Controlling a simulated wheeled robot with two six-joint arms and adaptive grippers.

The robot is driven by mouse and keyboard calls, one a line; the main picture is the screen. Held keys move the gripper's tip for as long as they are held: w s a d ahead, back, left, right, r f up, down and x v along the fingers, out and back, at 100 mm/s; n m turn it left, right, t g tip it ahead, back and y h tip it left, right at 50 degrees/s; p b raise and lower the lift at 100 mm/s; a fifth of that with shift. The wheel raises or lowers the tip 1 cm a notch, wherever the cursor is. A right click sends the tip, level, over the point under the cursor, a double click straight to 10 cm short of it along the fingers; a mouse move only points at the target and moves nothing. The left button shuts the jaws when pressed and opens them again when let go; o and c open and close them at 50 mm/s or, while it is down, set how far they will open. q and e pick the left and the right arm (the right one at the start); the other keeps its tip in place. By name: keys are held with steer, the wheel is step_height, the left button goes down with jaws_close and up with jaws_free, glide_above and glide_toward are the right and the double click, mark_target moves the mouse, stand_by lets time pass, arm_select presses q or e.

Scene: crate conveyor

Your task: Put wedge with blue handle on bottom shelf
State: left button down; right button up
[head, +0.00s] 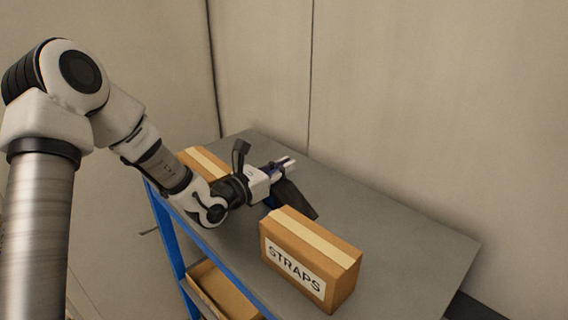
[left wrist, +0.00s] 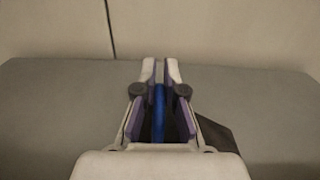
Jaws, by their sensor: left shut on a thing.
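My left gripper (head: 286,165) is over the grey top of a blue-framed shelf unit (head: 400,235). It is shut on the blue handle of the wedge, which shows upright between the fingers in the left wrist view (left wrist: 159,112). The wedge's dark body (head: 296,200) hangs below the gripper, behind the STRAPS box. Part of the body also shows right of the fingers in the left wrist view (left wrist: 218,134). I cannot tell whether the wedge touches the top. My right gripper is not in view. The bottom shelf cannot be made out.
A cardboard box labelled STRAPS (head: 310,262) stands at the top's front edge. Another taped box (head: 204,160) is at the left, partly behind my arm. An open cardboard box (head: 222,292) sits on a lower level. Walls close off the back; the top's right part is clear.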

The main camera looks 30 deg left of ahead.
arm_select(q)
steer(key=shift+s+a+r, duration=0.1)
steer(key=shift+s+a, duration=0.1)
steer(key=shift+s, duration=0.2)
steer(key=c, duration=1.5)
jaws_free()
steer(key=shift+o, duration=1.2)
steer(key=shift+w+d+f, duration=0.1)
steer(key=shift+w+f, duration=0.1)
steer(key=shift+r, duration=0.1)
